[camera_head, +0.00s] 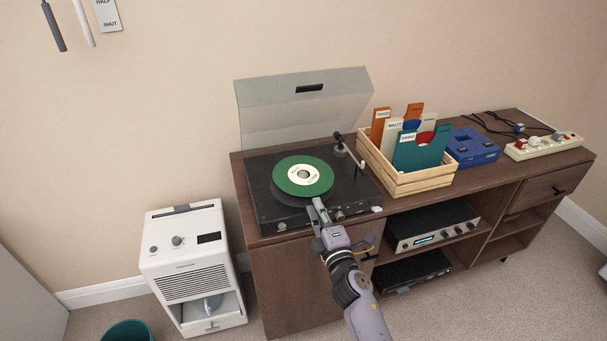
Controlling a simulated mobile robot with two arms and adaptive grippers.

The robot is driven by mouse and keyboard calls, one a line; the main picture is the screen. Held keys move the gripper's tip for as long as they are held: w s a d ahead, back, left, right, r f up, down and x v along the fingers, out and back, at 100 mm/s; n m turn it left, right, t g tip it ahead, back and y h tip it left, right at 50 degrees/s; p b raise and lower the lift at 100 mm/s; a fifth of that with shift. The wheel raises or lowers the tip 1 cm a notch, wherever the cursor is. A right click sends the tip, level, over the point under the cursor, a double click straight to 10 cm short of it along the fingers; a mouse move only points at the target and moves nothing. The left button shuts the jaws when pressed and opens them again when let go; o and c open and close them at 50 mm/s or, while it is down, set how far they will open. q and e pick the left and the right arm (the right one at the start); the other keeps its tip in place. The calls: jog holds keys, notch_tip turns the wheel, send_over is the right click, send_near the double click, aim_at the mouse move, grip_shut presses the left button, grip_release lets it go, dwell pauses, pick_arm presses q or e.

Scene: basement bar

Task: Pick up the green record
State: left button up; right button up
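The green record (296,181) with a cream label lies flat on the black turntable (264,203), whose clear lid stands open behind it. My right gripper (318,203) reaches up from the bottom of the picture, its tips at the record's near right edge. The fingers look close together, but they are small and seen from behind, so I cannot tell whether the record's rim is between them. The tonearm (346,149) sits to the right of the record. My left gripper is not in view.
A wooden crate (411,183) of record sleeves stands right of the turntable on the brown cabinet (290,279). A blue device (472,147) and a power strip (543,145) lie farther right. A white dehumidifier-like unit (190,262) stands on the floor at left.

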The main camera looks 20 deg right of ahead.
aim_at(312, 196)
jog(key=w, duration=0.5)
jog(key=shift+c, duration=0.2)
grip_shut()
